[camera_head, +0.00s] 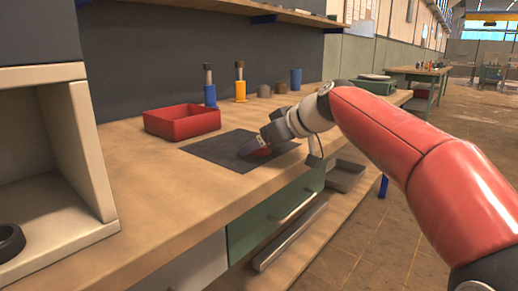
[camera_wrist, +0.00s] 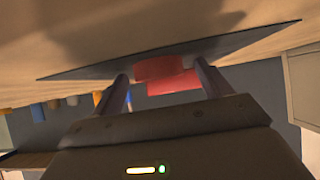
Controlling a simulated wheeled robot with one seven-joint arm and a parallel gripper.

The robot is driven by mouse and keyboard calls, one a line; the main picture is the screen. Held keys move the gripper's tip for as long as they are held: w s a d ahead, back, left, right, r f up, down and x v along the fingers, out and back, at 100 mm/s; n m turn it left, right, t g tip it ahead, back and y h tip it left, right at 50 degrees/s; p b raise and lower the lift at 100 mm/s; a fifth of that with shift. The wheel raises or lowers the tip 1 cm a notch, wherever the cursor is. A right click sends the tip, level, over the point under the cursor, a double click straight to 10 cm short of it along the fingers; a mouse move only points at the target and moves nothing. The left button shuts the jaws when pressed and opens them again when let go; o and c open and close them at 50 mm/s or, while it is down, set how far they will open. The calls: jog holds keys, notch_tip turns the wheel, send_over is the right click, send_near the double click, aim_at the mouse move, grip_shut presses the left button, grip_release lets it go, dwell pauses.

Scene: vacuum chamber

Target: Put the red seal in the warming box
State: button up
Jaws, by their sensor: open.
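The red seal (camera_head: 262,153) lies on the dark mat (camera_head: 215,153) on the bench, partly hidden by my gripper. In the wrist view the red seal (camera_wrist: 155,68) shows as a red disc between and just beyond my fingertips. My gripper (camera_head: 250,148) is open, low over the mat, with a finger on either side of the seal as seen from the wrist; whether they touch it I cannot tell. The warming box is probably the cream open-fronted box (camera_head: 80,150) at the left; its pale wall also shows in the wrist view (camera_wrist: 303,85).
A red tray (camera_head: 182,122) stands behind the mat. Blue (camera_head: 209,92) and yellow (camera_head: 240,85) bottle-like items and several small cylinders stand farther back. A black ring (camera_head: 9,242) lies in the cream box. The bench between box and mat is clear.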

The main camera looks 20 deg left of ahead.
jog(key=shift+c, duration=0.2)
jog(key=c, duration=1.1)
